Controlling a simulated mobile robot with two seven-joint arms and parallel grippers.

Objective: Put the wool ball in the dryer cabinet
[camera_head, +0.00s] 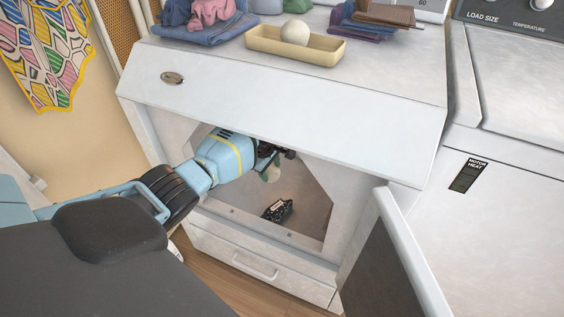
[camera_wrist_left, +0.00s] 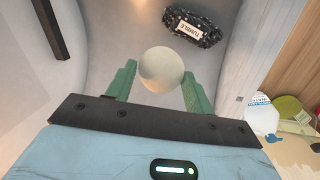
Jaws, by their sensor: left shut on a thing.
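The dryer cabinet (camera_head: 262,99) is white and its front door (camera_head: 412,262) stands open at the right. My left arm reaches in through the opening. My left gripper (camera_head: 271,168) is shut on a cream wool ball (camera_head: 272,174) inside the cavity. In the left wrist view the ball (camera_wrist_left: 162,68) sits between the green fingers of the left gripper (camera_wrist_left: 159,90). A second cream ball (camera_head: 295,33) lies in a yellow tray (camera_head: 262,45) on top of the dryer. My right gripper is not in view.
A black speckled object labelled TUMBLE (camera_head: 277,210) lies on the cavity floor; it also shows in the left wrist view (camera_wrist_left: 194,28). Folded clothes (camera_head: 205,28) and dark cloths (camera_head: 362,24) sit on top. A washer (camera_head: 515,180) stands at right. The cavity floor around the TUMBLE object is clear.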

